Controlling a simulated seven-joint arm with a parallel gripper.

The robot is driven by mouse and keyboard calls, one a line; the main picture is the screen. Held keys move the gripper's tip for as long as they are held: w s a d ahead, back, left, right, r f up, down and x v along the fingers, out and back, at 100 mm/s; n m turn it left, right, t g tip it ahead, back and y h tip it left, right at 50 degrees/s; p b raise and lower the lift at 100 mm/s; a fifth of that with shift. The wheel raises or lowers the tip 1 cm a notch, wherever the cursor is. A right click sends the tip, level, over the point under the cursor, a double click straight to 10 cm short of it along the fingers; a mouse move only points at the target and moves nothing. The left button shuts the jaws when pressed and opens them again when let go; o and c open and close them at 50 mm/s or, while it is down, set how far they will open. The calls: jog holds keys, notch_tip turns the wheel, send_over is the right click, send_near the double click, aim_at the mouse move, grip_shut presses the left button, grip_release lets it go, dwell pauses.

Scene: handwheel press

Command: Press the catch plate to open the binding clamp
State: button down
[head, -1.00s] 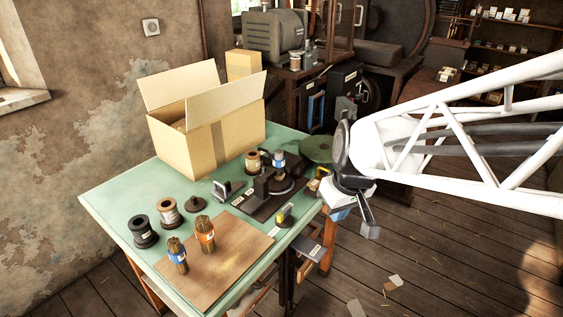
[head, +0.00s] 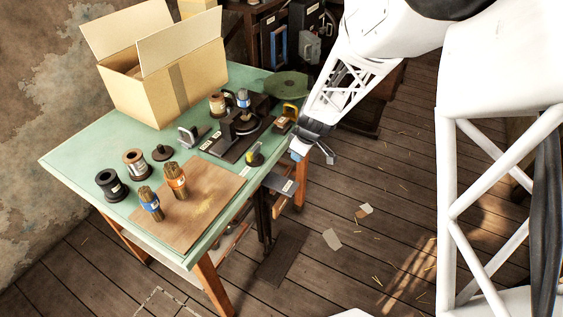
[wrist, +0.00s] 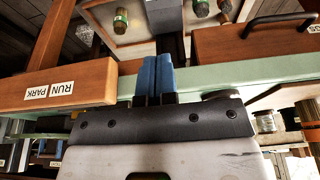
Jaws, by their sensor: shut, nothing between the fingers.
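A flat grey plate with a white label (head: 281,186), which looks like the catch plate, sticks out below the table's right edge. My gripper (head: 297,150) is beside the table's right edge, above and apart from the grey plate. In the wrist view its blue fingers (wrist: 156,72) are shut together and empty, in front of a grey part (wrist: 172,18) I cannot identify.
A wooden block marked RUN and PARK (wrist: 70,86) is left of the fingers, near the green table edge (wrist: 270,72). A cardboard box (head: 175,85), several spools, two bundles on a wooden board (head: 220,187) and a yellow-topped part (head: 255,155) occupy the table.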

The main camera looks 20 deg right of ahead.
aim_at(289, 185)
jog(key=shift+w+f, duration=0.1)
jog(key=shift+f, duration=0.1)
dwell(0.3)
jog(key=x, duration=1.2)
jog(key=shift+d+f, duration=0.2)
jog(key=shift+f, duration=0.8)
jog(key=shift+f, duration=0.1)
jog(key=shift+f, duration=1.45)
jog(key=shift+s, duration=0.25)
jog(key=shift+r, duration=0.15)
jog(key=v, duration=1.3)
jog(key=shift+w+a+r, duration=0.25)
jog(key=shift+w+r, duration=0.05)
jog(key=shift+r, duration=0.15)
